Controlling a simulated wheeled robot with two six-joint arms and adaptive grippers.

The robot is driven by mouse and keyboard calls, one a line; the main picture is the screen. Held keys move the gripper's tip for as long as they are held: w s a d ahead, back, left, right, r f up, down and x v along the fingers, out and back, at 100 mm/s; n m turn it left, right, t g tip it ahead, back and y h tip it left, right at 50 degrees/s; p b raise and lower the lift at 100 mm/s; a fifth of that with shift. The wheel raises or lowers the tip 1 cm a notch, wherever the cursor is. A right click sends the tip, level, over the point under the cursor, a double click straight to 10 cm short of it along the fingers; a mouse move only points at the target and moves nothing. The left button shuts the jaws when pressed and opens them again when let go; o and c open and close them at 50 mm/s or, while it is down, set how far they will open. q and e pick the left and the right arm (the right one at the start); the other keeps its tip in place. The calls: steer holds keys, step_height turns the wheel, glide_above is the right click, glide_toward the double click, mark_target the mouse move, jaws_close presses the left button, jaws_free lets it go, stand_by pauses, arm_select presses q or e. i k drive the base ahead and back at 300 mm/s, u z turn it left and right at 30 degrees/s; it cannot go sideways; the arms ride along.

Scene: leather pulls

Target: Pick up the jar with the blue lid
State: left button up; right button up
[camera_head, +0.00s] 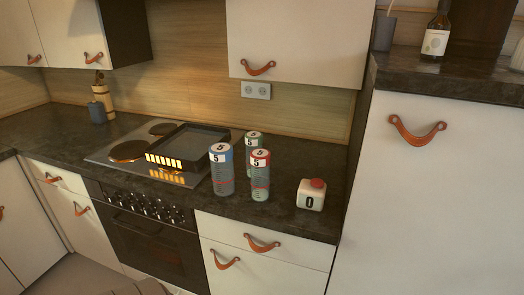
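The jar with the blue lid (222,178) stands upright on the dark countertop (285,222), just right of the stove. A jar with a red lid (260,180) stands close to its right. A jar with a green lid (252,139) stands behind them, partly hidden by the red-lidded jar. Each jar has a label with a 5 near its top. Neither of my grippers shows in the head view.
A dark pan (195,140) sits on the hob left of the jars. A tall white cabinet (440,200) bounds the counter on the right. An upper cabinet (295,45) hangs above.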

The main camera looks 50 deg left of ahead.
mark_target(221, 155)
steer(key=i, duration=1.2)
steer(key=u, duration=1.6)
